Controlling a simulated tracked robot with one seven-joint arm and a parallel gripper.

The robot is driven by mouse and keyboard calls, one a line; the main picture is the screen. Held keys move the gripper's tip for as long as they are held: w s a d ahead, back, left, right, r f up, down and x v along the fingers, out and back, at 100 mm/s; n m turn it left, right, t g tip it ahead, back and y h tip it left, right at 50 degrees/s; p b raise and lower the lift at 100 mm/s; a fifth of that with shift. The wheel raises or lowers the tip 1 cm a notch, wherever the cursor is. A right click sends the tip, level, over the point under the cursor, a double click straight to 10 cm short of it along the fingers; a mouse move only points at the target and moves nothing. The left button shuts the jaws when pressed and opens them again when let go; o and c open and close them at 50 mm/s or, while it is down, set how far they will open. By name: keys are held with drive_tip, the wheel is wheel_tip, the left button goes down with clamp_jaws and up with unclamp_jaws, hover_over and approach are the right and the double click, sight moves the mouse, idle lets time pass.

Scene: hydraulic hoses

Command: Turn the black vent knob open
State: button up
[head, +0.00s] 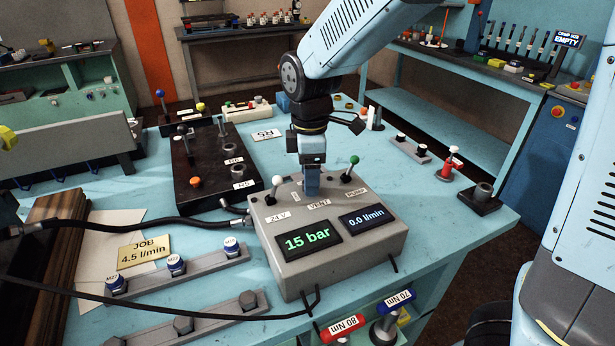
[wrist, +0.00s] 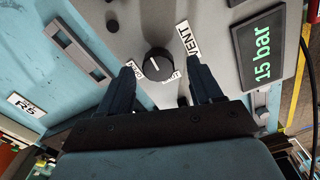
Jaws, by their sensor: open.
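The black vent knob (wrist: 157,62) shows in the wrist view on the grey control box, round with a white pointer line, next to a VENT label (wrist: 187,40) and two small labels. My gripper (wrist: 162,78) is open there, with one finger on each side of the knob in the picture; I cannot tell whether either touches it. In the head view my gripper (head: 312,190) points down at the back of the grey box (head: 325,262) and hides the knob. The box's displays read 15 bar (head: 308,240) and 0.0 l/min (head: 363,218).
A white-topped lever (head: 277,183) and a green-topped lever (head: 352,164) stand on the box, left and right of my gripper. A black hose (head: 150,222) joins the box's left side. A black manifold block (head: 200,165) lies behind left. Bare blue tabletop (head: 440,230) lies to the right.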

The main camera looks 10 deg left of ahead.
drive_tip(key=shift+f, duration=0.55)
drive_tip(key=shift+c, duration=0.5)
drive_tip(key=c, duration=0.9)
drive_tip(key=shift+a, duration=0.2)
drive_tip(key=shift+c, duration=0.3)
drive_tip(key=shift+d, duration=0.15)
